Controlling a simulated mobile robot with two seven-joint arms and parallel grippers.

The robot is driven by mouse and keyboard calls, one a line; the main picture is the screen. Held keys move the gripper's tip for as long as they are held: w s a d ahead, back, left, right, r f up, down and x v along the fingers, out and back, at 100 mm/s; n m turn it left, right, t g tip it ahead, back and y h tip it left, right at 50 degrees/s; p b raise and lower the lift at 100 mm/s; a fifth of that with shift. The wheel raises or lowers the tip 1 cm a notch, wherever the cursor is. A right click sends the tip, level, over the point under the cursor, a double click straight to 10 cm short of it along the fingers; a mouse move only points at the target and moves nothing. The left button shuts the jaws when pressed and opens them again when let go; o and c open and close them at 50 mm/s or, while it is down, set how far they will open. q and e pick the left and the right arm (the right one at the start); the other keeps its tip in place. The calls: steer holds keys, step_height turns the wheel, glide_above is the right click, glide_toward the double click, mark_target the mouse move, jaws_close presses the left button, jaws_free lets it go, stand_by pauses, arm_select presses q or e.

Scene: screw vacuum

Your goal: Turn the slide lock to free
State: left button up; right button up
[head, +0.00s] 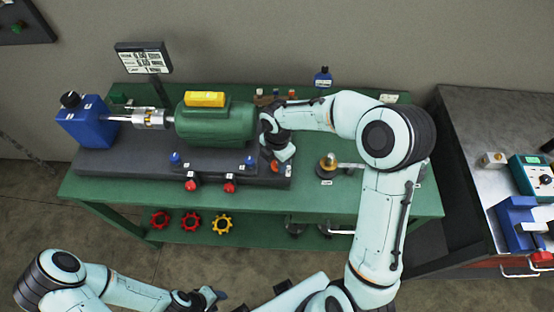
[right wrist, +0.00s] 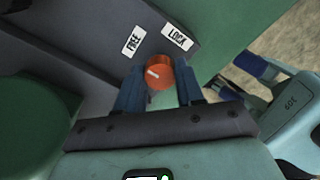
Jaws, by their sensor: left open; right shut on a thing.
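The slide lock is an orange round knob (right wrist: 160,73) on the dark base (right wrist: 85,38), with a white pointer mark. The mark lies on the knob's left half, slanting up toward the left, on the side of the FREE label (right wrist: 133,41). The LOCK label (right wrist: 177,38) is above and right of the knob. My right gripper (right wrist: 159,87) is shut on the knob, one blue finger on each side. In the head view my right gripper (head: 279,160) is at the base's right end. My left gripper (head: 208,298) is open and empty, low in front of the bench.
A green motor (head: 215,125) stands on the base, its shaft coupled toward a blue block (head: 88,124) at left. Red knobs (head: 230,187) line the base's front. A yellow-topped post (head: 328,162) stands to the right on the green bench (head: 405,200).

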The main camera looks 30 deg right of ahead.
steer(key=o, duration=1)
steer(key=shift+o, duration=0.2)
steer(key=shift+r, duration=0.15)
arm_select(q)
steer(key=shift+w+r+p, duration=0.7)
steer(key=shift+w+r, duration=0.1)
steer(key=shift+r, duration=0.1)
arm_select(e)
step_height(320, 180, up, 13)
arm_select(q)
steer(key=shift+s, duration=0.1)
